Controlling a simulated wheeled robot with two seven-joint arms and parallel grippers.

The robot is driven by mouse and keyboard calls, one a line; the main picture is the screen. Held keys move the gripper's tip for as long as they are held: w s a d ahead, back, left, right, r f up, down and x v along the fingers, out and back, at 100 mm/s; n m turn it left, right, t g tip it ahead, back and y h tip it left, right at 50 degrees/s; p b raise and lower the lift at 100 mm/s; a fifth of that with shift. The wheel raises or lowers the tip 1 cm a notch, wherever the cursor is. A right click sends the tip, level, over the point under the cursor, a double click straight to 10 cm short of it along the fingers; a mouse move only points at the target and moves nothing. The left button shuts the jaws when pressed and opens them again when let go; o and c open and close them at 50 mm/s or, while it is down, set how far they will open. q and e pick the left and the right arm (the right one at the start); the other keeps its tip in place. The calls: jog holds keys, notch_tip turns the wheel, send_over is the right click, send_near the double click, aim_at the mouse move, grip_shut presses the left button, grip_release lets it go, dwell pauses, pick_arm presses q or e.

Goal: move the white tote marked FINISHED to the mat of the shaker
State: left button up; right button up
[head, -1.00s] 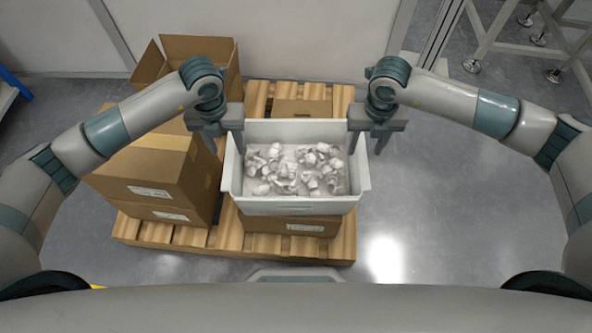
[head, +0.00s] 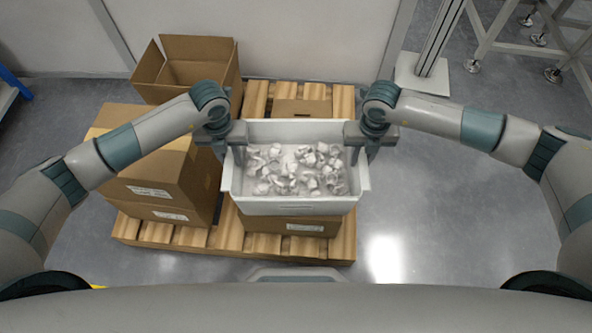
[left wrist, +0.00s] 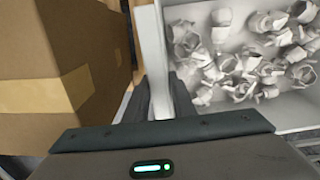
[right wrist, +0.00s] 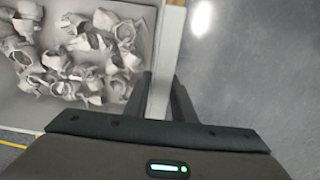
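The white tote (head: 295,206), full of white cap-like parts, sits level on a cardboard box on the pallet. Its FINISHED mark cannot be read from here. My left gripper (head: 232,153) is at the tote's left wall, fingers on both sides of it; in the left wrist view the wall (left wrist: 152,40) runs between them with no clear gap. My right gripper (head: 362,155) is at the right wall in the same way; that wall (right wrist: 164,60) also shows between the fingers in the right wrist view. The shaker and its mat are not in view.
The wooden pallet (head: 190,236) carries tall closed cartons (head: 150,180) close to the tote's left and an open carton (head: 190,68) behind. A smaller box (head: 303,106) lies behind the tote. The floor (head: 440,210) to the right is clear. A metal frame (head: 500,40) stands at the back right.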

pick_arm(q)
grip_shut()
pick_arm(e)
grip_shut()
pick_arm(q)
jog(key=shift+w+r, duration=0.1)
jog(key=shift+r, duration=0.1)
pick_arm(e)
jog(key=shift+r, duration=0.15)
dwell(0.7)
pick_arm(q)
jog(key=shift+r, duration=0.1)
pick_arm(e)
jog(key=shift+r, duration=0.1)
